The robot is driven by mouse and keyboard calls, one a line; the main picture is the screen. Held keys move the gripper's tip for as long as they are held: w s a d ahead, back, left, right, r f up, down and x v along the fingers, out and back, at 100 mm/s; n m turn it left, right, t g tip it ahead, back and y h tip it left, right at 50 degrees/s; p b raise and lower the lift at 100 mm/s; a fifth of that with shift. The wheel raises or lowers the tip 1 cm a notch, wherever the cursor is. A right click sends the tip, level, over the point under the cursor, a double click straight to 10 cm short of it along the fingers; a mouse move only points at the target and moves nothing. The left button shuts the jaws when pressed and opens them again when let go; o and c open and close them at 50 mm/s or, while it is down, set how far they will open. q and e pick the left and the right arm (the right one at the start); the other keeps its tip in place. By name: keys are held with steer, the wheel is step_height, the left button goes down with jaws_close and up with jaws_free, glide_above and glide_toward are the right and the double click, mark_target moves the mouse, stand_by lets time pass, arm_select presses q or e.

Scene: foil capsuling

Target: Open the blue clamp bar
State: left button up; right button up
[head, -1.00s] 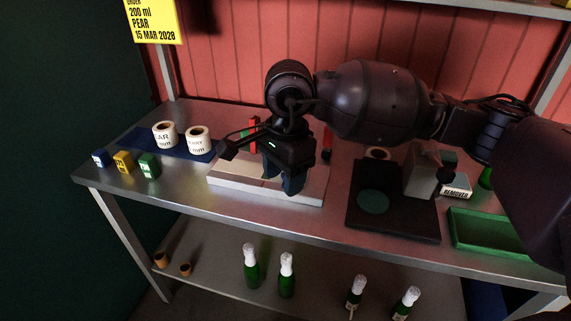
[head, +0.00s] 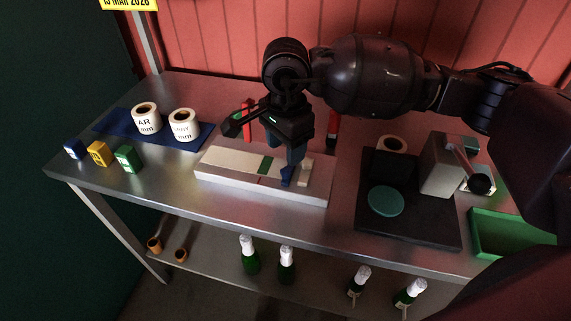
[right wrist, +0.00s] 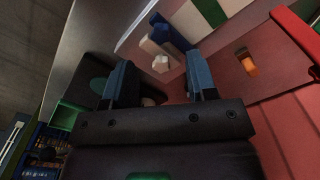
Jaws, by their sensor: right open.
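The blue clamp bar (head: 287,177) shows as a short blue piece near the right end of a pale flat jig (head: 225,163). It also shows in the right wrist view (right wrist: 172,33), beside a small pale knob (right wrist: 160,63). That knob also shows in the head view (head: 305,172). My right gripper (head: 284,150) points down above the jig, just behind the visible end of the bar, and hides part of it. In the right wrist view its fingers (right wrist: 160,64) are spread apart with nothing held between them. My left gripper is not in view.
Red-topped posts (head: 333,128) stand behind the jig. White label rolls (head: 183,125) and small coloured blocks (head: 98,153) are to the left. A black plate with a grey press (head: 440,165) and a green tray (head: 500,235) are to the right.

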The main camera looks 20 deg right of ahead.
mark_target(286, 171)
steer(key=shift+f, duration=3.15)
steer(key=shift+c, duration=0.3)
jaws_close()
